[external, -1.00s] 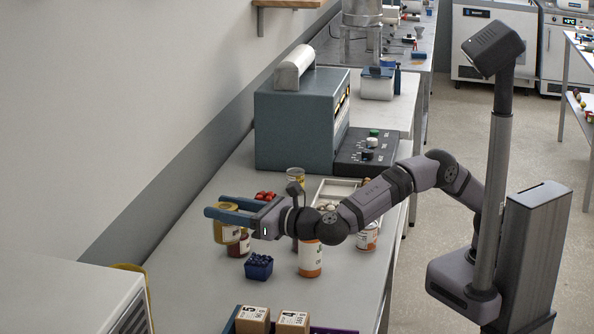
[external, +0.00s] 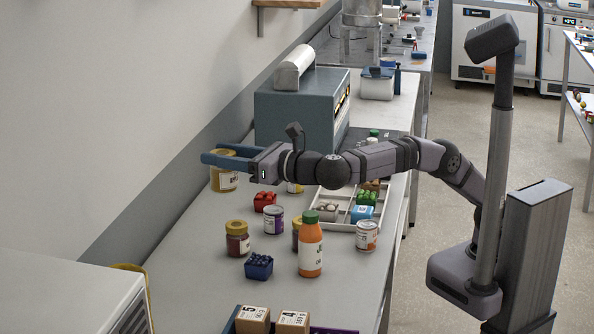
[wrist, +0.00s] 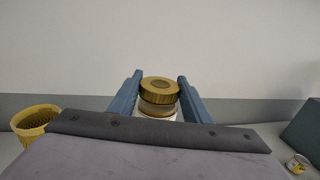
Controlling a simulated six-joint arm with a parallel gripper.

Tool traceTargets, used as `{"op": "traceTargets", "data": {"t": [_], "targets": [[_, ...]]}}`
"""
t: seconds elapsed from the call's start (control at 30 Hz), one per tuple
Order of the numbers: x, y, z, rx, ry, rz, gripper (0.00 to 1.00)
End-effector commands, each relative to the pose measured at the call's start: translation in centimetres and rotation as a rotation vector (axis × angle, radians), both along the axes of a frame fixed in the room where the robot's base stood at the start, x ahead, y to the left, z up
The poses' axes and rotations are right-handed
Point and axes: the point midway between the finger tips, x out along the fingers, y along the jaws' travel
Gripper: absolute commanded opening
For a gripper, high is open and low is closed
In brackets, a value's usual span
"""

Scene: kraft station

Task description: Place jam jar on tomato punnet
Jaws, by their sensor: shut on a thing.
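My gripper (external: 222,158) is shut on a gold-lidded jar (external: 224,182) with a yellowish body and pale label. It holds the jar upright above the far-left side of the bench. In the wrist view the jar's gold lid (wrist: 160,90) sits between the two blue fingers. I cannot tell for sure what this jar contains. The tomato punnet (external: 264,202), small and filled with red tomatoes, stands on the bench to the right of and lower than the held jar in the external view. Another gold-lidded jar with dark red contents (external: 237,239) stands nearer the camera.
A purple-labelled can (external: 274,222), an orange bottle (external: 311,250), a blue berry punnet (external: 259,267) and another can (external: 367,236) stand nearby. A divided white tray (external: 340,218) lies to the right. A large teal machine (external: 294,125) stands behind. The wall runs along the left.

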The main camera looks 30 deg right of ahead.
Motion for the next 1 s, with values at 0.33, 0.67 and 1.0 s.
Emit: {"op": "traceTargets", "data": {"t": [0.33, 0.67, 1.0], "targets": [[5.7, -2.2, 0.3, 0.002, -0.002, -0.089, 0.1], [18.8, -9.4, -0.3, 0.0, -0.002, -0.306, 0.1], [30.9, -20.0, -3.7, -0.002, -0.003, -0.539, 0.1]]}}
